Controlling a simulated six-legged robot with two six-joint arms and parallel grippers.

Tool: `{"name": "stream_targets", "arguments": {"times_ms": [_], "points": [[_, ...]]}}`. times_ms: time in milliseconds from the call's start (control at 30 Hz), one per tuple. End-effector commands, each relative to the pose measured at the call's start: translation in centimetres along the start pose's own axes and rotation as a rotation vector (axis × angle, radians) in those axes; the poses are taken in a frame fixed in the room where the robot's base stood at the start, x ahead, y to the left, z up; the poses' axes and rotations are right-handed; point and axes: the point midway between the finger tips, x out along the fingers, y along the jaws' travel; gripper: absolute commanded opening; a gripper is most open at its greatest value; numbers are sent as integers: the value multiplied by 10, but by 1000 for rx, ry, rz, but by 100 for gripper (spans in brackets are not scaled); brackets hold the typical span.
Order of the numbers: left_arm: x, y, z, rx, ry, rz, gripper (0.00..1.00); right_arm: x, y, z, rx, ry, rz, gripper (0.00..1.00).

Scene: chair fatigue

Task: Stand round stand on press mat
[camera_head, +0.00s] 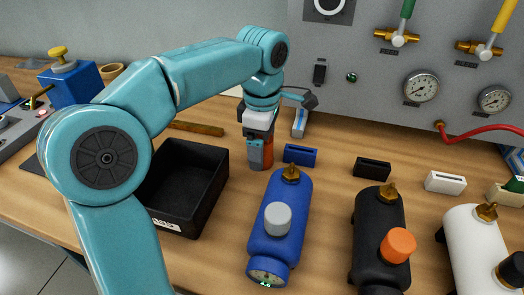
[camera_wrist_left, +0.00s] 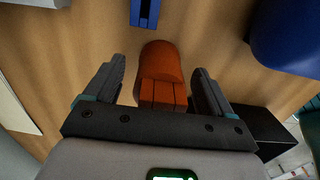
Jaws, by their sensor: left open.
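My left gripper (camera_head: 260,158) points down at the table behind the blue cylinder. Its fingers (camera_wrist_left: 155,85) are apart in the left wrist view, on either side of an orange round-ended piece (camera_wrist_left: 163,62) with a grooved lower part. This orange piece also shows in the head view (camera_head: 267,153); I cannot tell whether the fingers touch it. No thing is clearly the round stand; a tan round ring or bowl (camera_head: 111,70) stands at the back left. A dark flat patch (camera_head: 29,172), possibly the press mat, is mostly hidden by my left arm. My right gripper is not in view.
A black open tray (camera_head: 218,187) stands left of the gripper. Blue (camera_head: 268,225), black (camera_head: 371,225) and white (camera_head: 468,235) cylinders lie in front and right. Small slotted blocks (camera_head: 301,155) stand behind them. A grey gauge panel (camera_head: 350,105) closes the back. A blue yellow-knobbed device (camera_head: 75,86) is left.

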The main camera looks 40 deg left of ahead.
Motion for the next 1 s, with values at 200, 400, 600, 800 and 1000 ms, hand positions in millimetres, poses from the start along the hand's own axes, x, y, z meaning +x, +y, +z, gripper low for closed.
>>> {"name": "stream_targets", "arguments": {"times_ms": [200,400,600,800,1000], "points": [[-1,0,0,0,0,1,67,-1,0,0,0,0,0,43],[-1,0,0,0,0,1,2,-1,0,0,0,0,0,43],[-2,0,0,0,-1,2,0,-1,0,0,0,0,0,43],[-12,1,0,0,-2,4,0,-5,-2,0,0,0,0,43],[-46,1,0,1,-3,6,0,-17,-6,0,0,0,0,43]]}}
